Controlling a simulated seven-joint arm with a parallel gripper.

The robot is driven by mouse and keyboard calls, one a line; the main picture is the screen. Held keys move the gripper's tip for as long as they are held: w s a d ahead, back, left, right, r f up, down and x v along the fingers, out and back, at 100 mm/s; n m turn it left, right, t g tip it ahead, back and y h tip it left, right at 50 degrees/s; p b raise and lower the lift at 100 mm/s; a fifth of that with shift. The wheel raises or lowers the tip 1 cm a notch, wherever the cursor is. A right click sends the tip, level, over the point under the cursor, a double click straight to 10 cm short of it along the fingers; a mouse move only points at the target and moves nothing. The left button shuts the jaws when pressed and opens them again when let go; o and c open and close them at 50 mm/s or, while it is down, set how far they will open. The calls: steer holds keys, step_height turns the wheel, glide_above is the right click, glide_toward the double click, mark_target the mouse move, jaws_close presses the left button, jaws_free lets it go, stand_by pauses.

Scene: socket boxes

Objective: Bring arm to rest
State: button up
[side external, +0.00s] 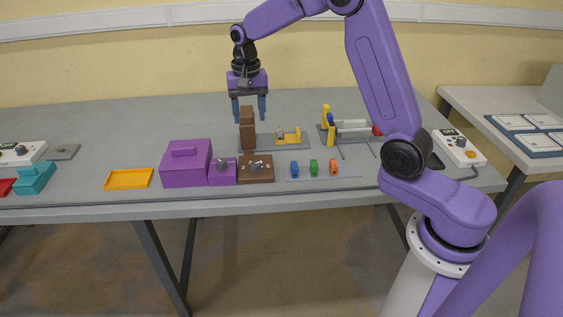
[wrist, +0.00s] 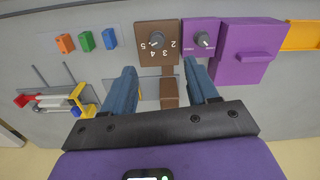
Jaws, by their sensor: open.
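My gripper (side external: 249,117) hangs pointing down over the back middle of the table, its two blue fingers spread apart. It also shows in the wrist view (wrist: 160,68), with nothing clamped between the fingers. A tall brown block (side external: 247,136) stands just below it; its top reaches about the fingertip level in the side view. In the wrist view the brown block (wrist: 168,92) appears between the fingers, and I cannot tell whether they touch it.
A brown dial box (side external: 262,174), a purple dial box (side external: 223,179) and a large purple box (side external: 184,167) stand in front. Blue, green and orange blocks (side external: 314,168) sit on a strip. An orange tray (side external: 129,180) lies left. A yellow-posted fixture (side external: 352,126) stands right.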

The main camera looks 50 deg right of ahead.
steer(key=s+a+r+n, duration=0.1)
steer(key=s+a+n, duration=0.4)
steer(key=s, duration=0.3)
steer(key=s+a+r+n, duration=0.2)
steer(key=s+a+n, duration=0.25)
steer(key=s, duration=0.35)
steer(key=s+d+f+n, duration=0.1)
steer(key=s+n, duration=0.4)
steer(key=s, duration=0.5)
steer(key=s+d+f+n, duration=0.1)
steer(key=s+d+n, duration=0.2)
steer(key=s, duration=0.8)
steer(key=n, duration=0.2)
steer(key=shift+n, duration=0.35)
